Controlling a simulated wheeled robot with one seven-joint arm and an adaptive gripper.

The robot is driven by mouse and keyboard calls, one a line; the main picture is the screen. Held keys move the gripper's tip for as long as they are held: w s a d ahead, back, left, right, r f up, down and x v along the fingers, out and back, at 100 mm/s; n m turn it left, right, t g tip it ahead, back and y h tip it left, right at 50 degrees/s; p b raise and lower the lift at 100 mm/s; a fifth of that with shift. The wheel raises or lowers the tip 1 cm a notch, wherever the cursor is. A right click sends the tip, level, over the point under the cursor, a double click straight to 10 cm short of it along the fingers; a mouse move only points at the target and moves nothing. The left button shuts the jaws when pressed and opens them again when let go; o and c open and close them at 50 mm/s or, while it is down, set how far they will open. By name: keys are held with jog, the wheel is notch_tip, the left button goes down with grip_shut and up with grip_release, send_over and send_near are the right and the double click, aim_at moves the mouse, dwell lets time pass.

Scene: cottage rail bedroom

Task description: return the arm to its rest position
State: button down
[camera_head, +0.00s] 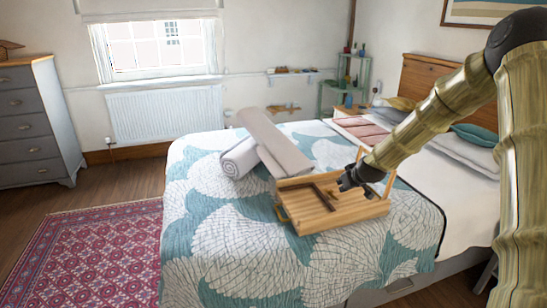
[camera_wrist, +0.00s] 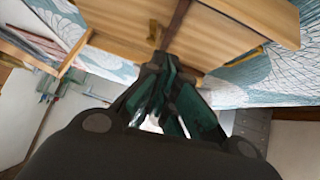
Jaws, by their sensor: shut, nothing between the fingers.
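My gripper (camera_head: 346,183) hangs over the right part of a wooden tray (camera_head: 345,219) on the bed, at the end of my arm reaching in from the right. In the wrist view my gripper (camera_wrist: 165,110) shows with its dark fingers together and nothing between them. The wooden tray also fills the top of the wrist view (camera_wrist: 225,35). A dark brown angled piece (camera_head: 312,194) lies in the tray. Whether my fingertips touch the tray or that piece I cannot tell.
The bed (camera_head: 215,255) has a teal and white patterned cover. Rolled grey towels (camera_head: 272,140) lie against the tray's back left. Pillows (camera_head: 465,150) and a wooden headboard (camera_head: 430,80) are at the right. A grey dresser (camera_head: 38,125) stands left, with a red rug (camera_head: 95,255) on the floor.

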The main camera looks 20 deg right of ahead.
jog(key=s+a+f, duration=0.2)
jog(key=a+f, duration=0.2)
jog(key=s+a+f+g, duration=0.1)
jog(key=s+a+f, duration=0.2)
jog(key=a+f, duration=0.1)
jog(key=s+a+f+g+p, duration=0.1)
jog(key=s+a+f, duration=0.2)
jog(key=f, duration=0.3)
jog(key=shift+s+a+y, duration=0.2)
jog(key=shift+a+y, duration=0.1)
jog(key=shift+a, duration=0.55)
jog(key=s+a+f+g+p, duration=0.1)
jog(key=s+a+f, duration=0.4)
jog(key=s, duration=0.3)
jog(key=s+a+f+g, duration=0.2)
jog(key=s+a+f, duration=0.35)
jog(key=s, duration=0.25)
jog(key=s+a+f+g+p, duration=0.1)
jog(key=s+a+f, duration=0.4)
jog(key=s, duration=0.4)
jog(key=s+a+g, duration=0.1)
jog(key=s+a, duration=0.2)
jog(key=s, duration=0.6)
jog(key=s+a+f+g+y, duration=0.1)
jog(key=s+a, duration=0.2)
jog(key=s, duration=0.5)
jog(key=shift+s+a+f+g, duration=0.3)
jog(key=shift+s+a+g, duration=0.05)
jog(key=shift+s+g, duration=0.05)
jog(key=shift+d, duration=0.1)
